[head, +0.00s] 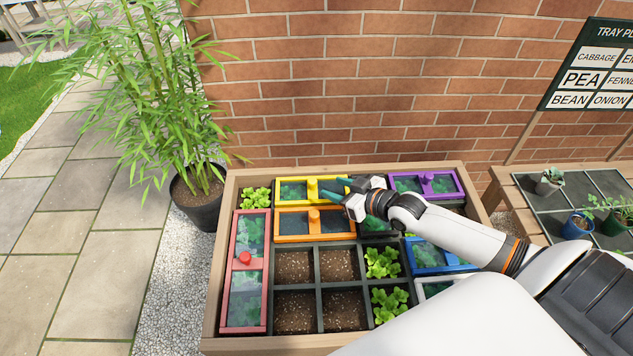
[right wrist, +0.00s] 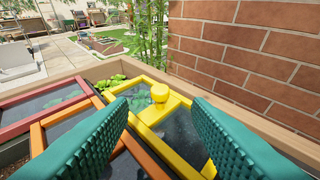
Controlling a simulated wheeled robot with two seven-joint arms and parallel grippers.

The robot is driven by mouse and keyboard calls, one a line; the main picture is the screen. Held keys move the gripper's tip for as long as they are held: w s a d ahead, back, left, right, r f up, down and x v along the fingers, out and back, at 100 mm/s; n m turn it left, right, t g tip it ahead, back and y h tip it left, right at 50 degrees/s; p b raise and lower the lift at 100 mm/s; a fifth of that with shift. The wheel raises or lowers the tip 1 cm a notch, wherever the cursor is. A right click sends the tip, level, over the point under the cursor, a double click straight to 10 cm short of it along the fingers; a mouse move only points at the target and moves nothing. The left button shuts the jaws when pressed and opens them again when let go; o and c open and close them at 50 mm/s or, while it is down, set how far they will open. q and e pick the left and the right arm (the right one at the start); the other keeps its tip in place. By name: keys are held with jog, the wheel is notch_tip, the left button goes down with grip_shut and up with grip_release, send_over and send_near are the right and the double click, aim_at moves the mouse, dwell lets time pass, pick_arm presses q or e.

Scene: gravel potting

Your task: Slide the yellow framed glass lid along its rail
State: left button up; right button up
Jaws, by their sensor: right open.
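The yellow framed glass lid (head: 330,182) lies along the back wall of the wooden planter, with a round yellow knob (head: 312,184) on its middle bar. Leafy plants show dimly through its glass. My right gripper (head: 333,190) is open, its teal fingers over the right part of the yellow lid and pointing left towards the knob. In the right wrist view the yellow knob (right wrist: 159,92) stands ahead, between the two open fingers (right wrist: 158,125) and beyond their tips. No contact with the knob shows. My left gripper is out of view.
An orange lid (head: 290,237) lies right in front of the yellow one, a red lid (head: 236,290) at left, a purple lid (head: 452,178) at back right. Lettuce (head: 256,197) fills the back left corner cell. The brick wall (head: 330,90) rises close behind the planter (head: 222,262).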

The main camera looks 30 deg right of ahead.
aim_at(314, 181)
jog(key=x, duration=0.8)
jog(key=shift+s, duration=0.1)
jog(key=shift+c, duration=0.3)
grip_shut()
